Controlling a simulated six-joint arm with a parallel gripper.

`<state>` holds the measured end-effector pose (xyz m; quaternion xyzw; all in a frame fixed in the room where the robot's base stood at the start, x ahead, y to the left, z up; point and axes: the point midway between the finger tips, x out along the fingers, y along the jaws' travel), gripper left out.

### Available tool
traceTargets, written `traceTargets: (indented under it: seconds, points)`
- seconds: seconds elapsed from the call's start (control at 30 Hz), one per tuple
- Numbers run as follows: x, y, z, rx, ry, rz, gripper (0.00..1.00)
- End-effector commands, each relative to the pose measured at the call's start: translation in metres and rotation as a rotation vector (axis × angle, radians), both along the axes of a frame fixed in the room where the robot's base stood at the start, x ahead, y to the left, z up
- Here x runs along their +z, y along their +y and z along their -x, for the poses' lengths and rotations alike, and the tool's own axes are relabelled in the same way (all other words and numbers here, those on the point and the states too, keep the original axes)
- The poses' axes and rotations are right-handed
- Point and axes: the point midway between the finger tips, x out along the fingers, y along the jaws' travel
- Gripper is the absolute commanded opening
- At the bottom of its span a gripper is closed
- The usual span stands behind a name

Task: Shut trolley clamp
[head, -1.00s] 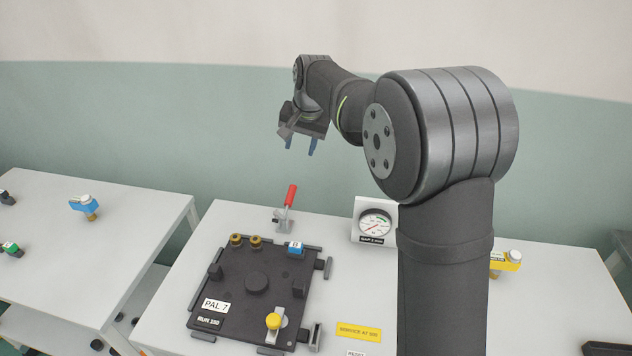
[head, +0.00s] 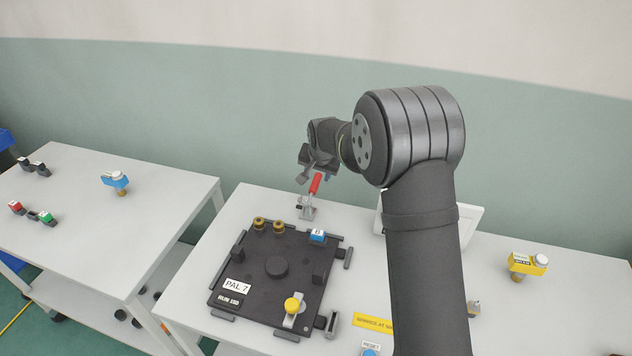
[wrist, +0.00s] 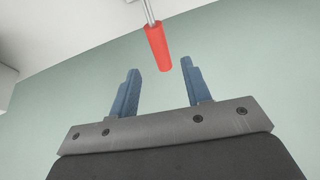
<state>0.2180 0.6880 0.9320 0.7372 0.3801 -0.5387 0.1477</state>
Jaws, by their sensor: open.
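The trolley clamp (head: 308,211) stands at the back edge of the white table, behind the dark pallet plate. Its red handle (head: 315,184) points up, tilted slightly right. In the wrist view the red handle (wrist: 157,47) hangs from the top, ahead of the fingertips and roughly in line with the gap between them. My gripper (wrist: 160,79) is open and empty, with blue fingers apart. In the head view my gripper (head: 316,171) is close to the handle's top, behind or above it; contact cannot be told there.
The pallet plate (head: 240,302) marked PAL 7 carries brass fittings (head: 268,224), a blue block (head: 317,236) and a yellow knob (head: 292,305). A yellow block (head: 527,264) is at right. A second table (head: 60,215) stands left across a gap.

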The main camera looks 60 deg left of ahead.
Motion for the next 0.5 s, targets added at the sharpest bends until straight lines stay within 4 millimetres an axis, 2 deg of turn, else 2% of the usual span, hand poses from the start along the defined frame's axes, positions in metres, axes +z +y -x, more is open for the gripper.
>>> traceTargets:
  seconds: [0.03,0.2,0.5]
  points:
    - [-0.011,0.003,-0.001,0.000,0.001,0.002,0.44]
    - [-0.036,0.015,-0.005,0.000,0.001,0.002,0.44]
    - [-0.058,0.025,-0.008,0.000,0.000,0.000,0.44]
